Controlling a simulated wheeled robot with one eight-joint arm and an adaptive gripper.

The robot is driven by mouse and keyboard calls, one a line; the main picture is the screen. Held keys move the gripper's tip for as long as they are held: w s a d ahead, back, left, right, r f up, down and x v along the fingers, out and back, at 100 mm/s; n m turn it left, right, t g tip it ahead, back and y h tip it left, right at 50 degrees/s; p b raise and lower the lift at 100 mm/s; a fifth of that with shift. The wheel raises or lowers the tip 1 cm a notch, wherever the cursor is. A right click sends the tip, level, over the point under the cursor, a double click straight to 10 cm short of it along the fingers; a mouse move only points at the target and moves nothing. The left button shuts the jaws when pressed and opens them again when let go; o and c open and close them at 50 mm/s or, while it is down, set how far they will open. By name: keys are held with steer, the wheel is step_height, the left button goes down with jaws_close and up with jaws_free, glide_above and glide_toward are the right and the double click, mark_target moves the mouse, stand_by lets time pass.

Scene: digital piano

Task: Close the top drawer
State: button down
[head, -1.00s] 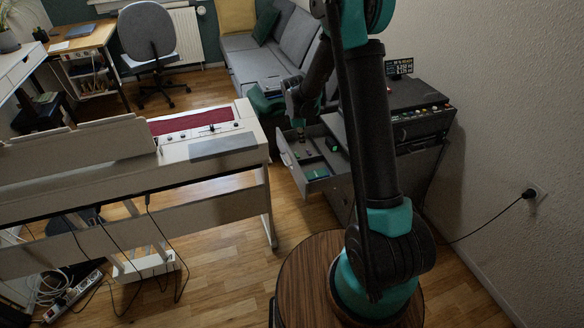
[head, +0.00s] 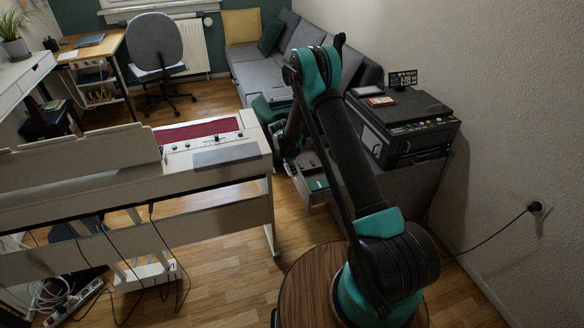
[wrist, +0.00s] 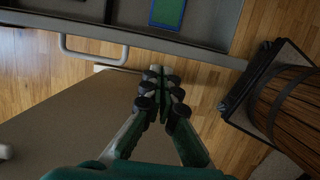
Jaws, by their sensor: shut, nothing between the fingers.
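The open drawer (head: 318,186) sticks out to the left from the grey cabinet (head: 401,185) in the head view; my arm hides part of it. In the wrist view its front edge (wrist: 205,53) crosses the top, with a pale bar handle (wrist: 92,52) on the outside. A blue and green item (wrist: 167,12) lies inside. My gripper (wrist: 162,80) is shut and empty, outside the drawer front and to the right of the handle. Whether the fingertips touch the front I cannot tell. In the head view my gripper is mostly hidden behind the arm.
A digital piano (head: 225,156) stands left of the drawer, with a narrow floor gap between them. A printer (head: 400,122) sits on the cabinet. A grey sofa (head: 262,70) is behind. A cable runs to a wall socket (head: 540,208) on the right.

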steer(key=shift+x, duration=1.95)
steer(key=w+d, duration=0.3)
steer(key=d, duration=0.8)
steer(key=w+d, duration=0.4)
steer(key=d, duration=0.6)
steer(key=shift+d, duration=0.4)
